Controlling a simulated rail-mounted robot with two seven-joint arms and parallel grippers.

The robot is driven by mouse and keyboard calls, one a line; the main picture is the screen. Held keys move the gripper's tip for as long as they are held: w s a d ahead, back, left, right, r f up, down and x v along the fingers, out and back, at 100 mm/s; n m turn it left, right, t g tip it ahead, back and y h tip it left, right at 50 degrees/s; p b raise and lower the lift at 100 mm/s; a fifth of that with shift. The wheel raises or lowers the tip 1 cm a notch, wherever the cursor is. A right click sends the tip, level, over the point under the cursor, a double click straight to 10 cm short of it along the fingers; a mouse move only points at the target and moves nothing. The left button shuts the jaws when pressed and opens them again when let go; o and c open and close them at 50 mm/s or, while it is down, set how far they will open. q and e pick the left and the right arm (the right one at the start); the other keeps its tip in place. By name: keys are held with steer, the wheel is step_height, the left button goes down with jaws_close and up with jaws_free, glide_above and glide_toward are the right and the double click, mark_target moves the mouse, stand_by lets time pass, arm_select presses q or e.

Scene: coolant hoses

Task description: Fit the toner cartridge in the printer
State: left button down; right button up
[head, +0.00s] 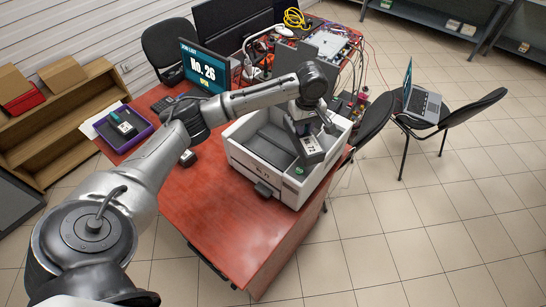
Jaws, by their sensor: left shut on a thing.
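My left gripper (312,122) points down over the right part of the printer (247,162). It is shut on a dark toner cartridge (309,143) with a pale label that seems to read 72. The cartridge is tilted, and its lower end is within the outline of the printer's open top. I cannot tell whether it touches the printer inside. The printer is white, with a grey open bay and a small green spot near its front corner. A second dark cartridge (124,127) with a pale label lies in a purple tray (107,137). My right gripper is not in view.
The printer stands on a red desk (222,215), clear at its front. A monitor (204,68) reading "JOB LIST No. 26" stands behind my forearm. Cables and electronics (330,45) crowd the back; chairs (440,120) stand right.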

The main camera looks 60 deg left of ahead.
arm_select(q)
steer(key=s+a+f+n+b, duration=0.1)
steer(key=s+a+f+n, duration=0.15)
steer(key=a, duration=0.35)
steer(key=s+a+f+n, duration=0.1)
steer(key=a+f+n, duration=0.3)
steer(key=a, duration=0.2)
steer(key=b, duration=0.2)
glide_above(273, 153)
steer(key=shift+s+d+f, duration=0.1)
steer(key=shift+f, duration=5)
steer(key=c, duration=1.4)
jaws_free()
steer(key=shift+f, duration=0.15)
steer(key=o, duration=0.3)
steer(key=shift+o, duration=0.2)
